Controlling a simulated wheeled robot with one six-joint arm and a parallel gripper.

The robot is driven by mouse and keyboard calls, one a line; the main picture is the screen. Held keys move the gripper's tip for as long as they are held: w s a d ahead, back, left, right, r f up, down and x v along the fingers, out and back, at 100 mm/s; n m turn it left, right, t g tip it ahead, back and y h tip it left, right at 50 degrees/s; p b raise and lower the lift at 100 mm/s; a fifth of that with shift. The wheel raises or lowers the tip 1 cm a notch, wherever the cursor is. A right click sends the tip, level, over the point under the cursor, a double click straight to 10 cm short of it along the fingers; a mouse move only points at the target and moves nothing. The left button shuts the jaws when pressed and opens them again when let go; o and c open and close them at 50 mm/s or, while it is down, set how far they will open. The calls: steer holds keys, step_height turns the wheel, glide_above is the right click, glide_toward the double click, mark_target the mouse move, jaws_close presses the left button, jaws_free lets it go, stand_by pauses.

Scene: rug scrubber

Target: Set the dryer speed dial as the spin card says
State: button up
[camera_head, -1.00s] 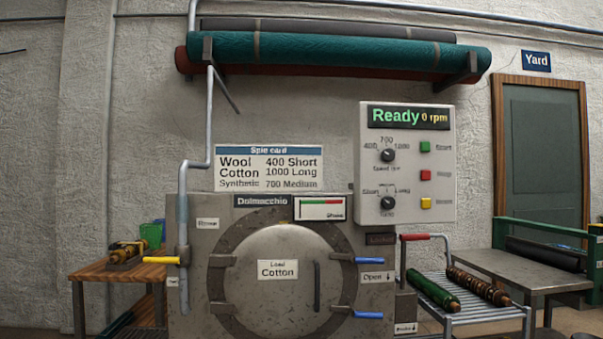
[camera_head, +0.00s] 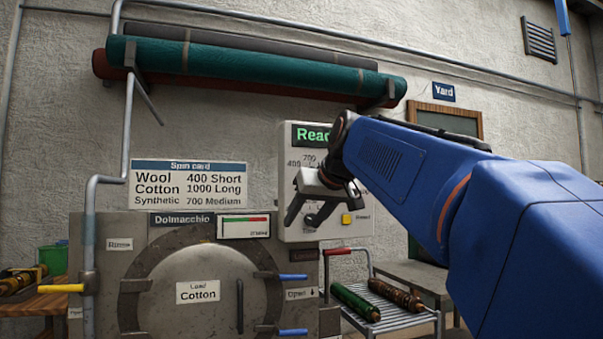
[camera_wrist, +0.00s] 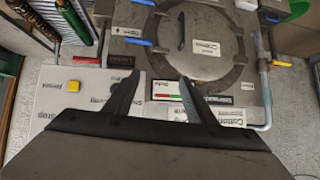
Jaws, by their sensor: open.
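The control panel (camera_head: 362,230) hangs on the wall, partly covered by my arm. Its display (camera_head: 308,135) shows "Read" before my arm cuts it off. The speed dial is hidden behind my arm and gripper; only the "400" and "700" marks show. The spin card (camera_head: 188,184) reads Wool 400 Short, Cotton 1000 Long, Synthetic 700 Medium. The load label (camera_head: 198,292) on the drum door says Cotton. My gripper (camera_head: 301,222) is open in front of the panel's lower left. In the wrist view my open fingers (camera_wrist: 160,76) are empty, with the panel (camera_wrist: 40,100) at left.
A yellow button (camera_head: 346,219) sits low on the panel. The wash machine (camera_head: 95,235) with blue handles stands below. A rack with rollers (camera_head: 357,302) is right of it. Rolled rugs (camera_head: 240,67) hang above. A pipe (camera_head: 89,215) runs up at left.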

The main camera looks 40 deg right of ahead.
steer(key=d+r+t+h, duration=0.1)
steer(key=d+r, duration=0.3)
steer(key=r, duration=0.2)
steer(key=w+d+r+t+h, duration=0.1)
steer(key=d+r, duration=0.2)
steer(key=r, duration=0.4)
steer(key=d+r+t, duration=0.1)
steer(key=d+r, duration=0.3)
steer(key=r, duration=0.2)
steer(key=x, duration=1.7)
steer(key=c, duration=1)
